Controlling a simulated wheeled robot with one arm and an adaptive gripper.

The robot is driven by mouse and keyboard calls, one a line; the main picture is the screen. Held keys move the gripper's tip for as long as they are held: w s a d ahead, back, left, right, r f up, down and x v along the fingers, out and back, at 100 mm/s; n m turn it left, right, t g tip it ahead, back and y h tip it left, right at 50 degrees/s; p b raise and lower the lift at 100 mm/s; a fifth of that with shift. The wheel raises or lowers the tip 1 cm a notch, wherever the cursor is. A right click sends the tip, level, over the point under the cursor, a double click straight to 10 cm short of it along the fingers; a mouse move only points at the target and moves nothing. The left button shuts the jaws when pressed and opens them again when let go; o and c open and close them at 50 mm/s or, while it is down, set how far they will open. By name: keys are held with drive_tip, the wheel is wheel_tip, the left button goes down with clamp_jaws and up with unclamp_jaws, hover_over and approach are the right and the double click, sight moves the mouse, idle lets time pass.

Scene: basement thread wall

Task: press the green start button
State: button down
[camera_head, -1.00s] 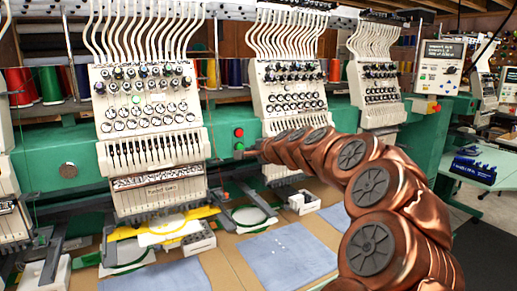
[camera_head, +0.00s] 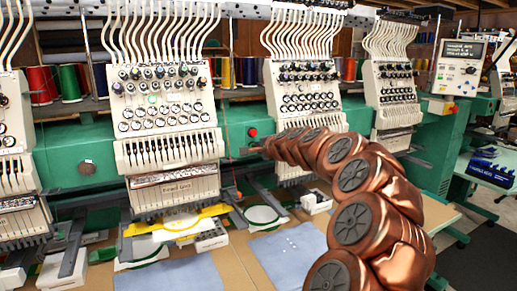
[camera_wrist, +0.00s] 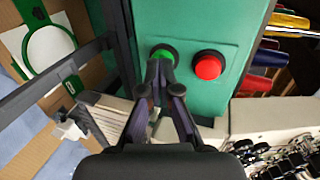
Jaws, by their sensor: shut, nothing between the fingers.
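The green button (camera_wrist: 163,52) sits on the green machine panel in the wrist view, with the red button (camera_wrist: 208,65) to its right. My gripper (camera_wrist: 160,68) is shut and empty. Its fingertips overlap the lower part of the green button in this view; I cannot tell whether they touch it. In the head view my gripper (camera_head: 250,149) is at the panel just below the red button (camera_head: 252,132). The green button is hidden there behind the gripper.
Embroidery heads (camera_head: 164,110) with thread tubes stand left and right of the panel. A hoop with a green frame (camera_head: 262,215) and blue cloth (camera_head: 290,255) lie on the table below. A control screen (camera_head: 461,60) stands at the right.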

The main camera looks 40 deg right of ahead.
drive_tip(key=shift+w+d, duration=0.2)
drive_tip(key=shift+w, duration=0.5)
drive_tip(key=shift+s, duration=0.1)
drive_tip(key=b+v, duration=0.2)
drive_tip(key=v, duration=1.2)
drive_tip(key=shift+f, duration=0.4)
drive_tip(key=shift+s, duration=0.1)
